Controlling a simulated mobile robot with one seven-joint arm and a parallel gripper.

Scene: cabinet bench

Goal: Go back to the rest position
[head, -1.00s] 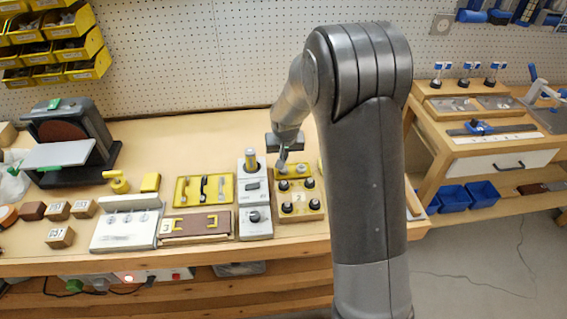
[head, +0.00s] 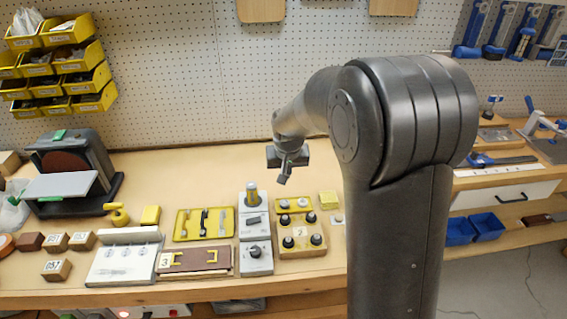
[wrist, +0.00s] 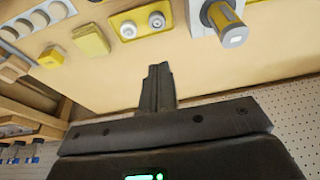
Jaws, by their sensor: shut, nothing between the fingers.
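My gripper (head: 284,177) hangs above the back part of the workbench in the head view, in front of the pegboard wall and behind the fixtures. Its fingers are together and hold nothing. In the wrist view the closed fingers (wrist: 157,88) point out over the bare bench top, apart from every object. My arm rises at the right of the head view and hides part of the bench there.
Yellow bins (head: 90,82) hang at the left. The bench top behind the fixtures is clear.

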